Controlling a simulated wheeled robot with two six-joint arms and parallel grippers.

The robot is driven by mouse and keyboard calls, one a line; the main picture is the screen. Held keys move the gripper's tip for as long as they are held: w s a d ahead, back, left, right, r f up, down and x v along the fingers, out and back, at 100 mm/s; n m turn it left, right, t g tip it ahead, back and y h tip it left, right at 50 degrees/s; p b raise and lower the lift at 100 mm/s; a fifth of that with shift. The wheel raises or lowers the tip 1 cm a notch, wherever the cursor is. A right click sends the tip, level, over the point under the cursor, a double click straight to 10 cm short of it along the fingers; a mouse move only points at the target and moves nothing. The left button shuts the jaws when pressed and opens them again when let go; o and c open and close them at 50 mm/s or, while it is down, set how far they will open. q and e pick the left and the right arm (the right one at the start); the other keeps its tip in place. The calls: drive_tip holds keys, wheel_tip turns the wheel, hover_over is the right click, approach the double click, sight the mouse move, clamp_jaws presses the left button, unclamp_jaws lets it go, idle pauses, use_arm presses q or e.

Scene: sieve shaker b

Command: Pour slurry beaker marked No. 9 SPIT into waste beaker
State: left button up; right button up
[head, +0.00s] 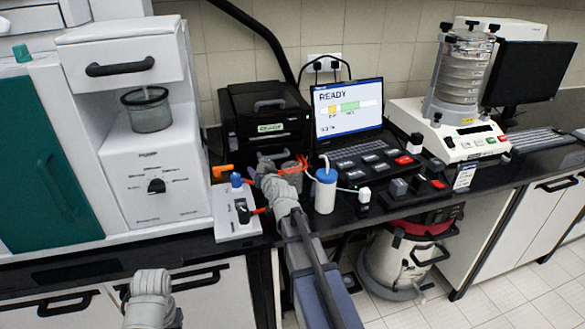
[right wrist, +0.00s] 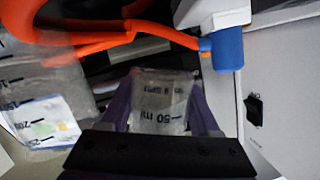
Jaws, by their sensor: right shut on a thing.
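My right gripper (right wrist: 163,112) is shut on a clear beaker (right wrist: 162,92) marked 50 ml. Small blurred lettering above that mark may read SPIT. In the head view the right gripper (head: 264,162) is over the bench in front of the black printer, and the held beaker is not clear there. A second graduated beaker (right wrist: 42,108), with pale contents, is at the left of the right wrist view. A translucent vessel (head: 291,172) shows beside the gripper in the head view. I cannot tell which is the waste beaker. My left gripper is not in view; only part of that arm shows.
An orange tube (right wrist: 90,42) and blue fitting (right wrist: 228,50) are close to the held beaker. A white box (head: 236,216) is left of my right arm, and a blue-capped bottle (head: 325,187) right of it. The laptop (head: 348,110) and sieve shaker (head: 462,75) stand behind.

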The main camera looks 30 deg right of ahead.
sight(264, 160)
drive_tip(key=shift+m+y, duration=0.3)
drive_tip(key=shift+m, duration=0.5)
drive_tip(key=r+p, duration=0.2)
drive_tip(key=d+r+p, duration=0.1)
drive_tip(key=r+p, duration=0.1)
drive_tip(key=shift+s+d+r, duration=0.1)
drive_tip(key=shift+s+r, duration=0.05)
drive_tip(key=shift+r, duration=0.1)
drive_tip(key=shift+d+r+m+t+y, duration=0.4)
drive_tip(key=shift+d+r+m, duration=0.15)
drive_tip(key=shift+m, duration=0.45)
drive_tip(key=shift+s+f+m, duration=0.1)
drive_tip(key=shift+f+m, duration=0.05)
drive_tip(key=shift+m, duration=0.15)
drive_tip(key=shift+r+m+t+y, duration=0.3)
drive_tip(key=shift+r+m+y, duration=0.15)
drive_tip(key=shift+m, duration=0.25)
drive_tip(key=shift+f+m+b, duration=0.3)
drive_tip(key=shift+m+b, duration=0.4)
drive_tip(key=shift+b, duration=0.15)
drive_tip(key=shift+r+m+t+y, duration=0.25)
drive_tip(key=shift+r+m+t, duration=0.25)
drive_tip(key=shift+m, duration=0.3)
drive_tip(key=shift+s+d+r+m, duration=0.15)
drive_tip(key=shift+d+r+m, duration=0.25)
drive_tip(key=shift+d+m, duration=0.25)
idle(0.7)
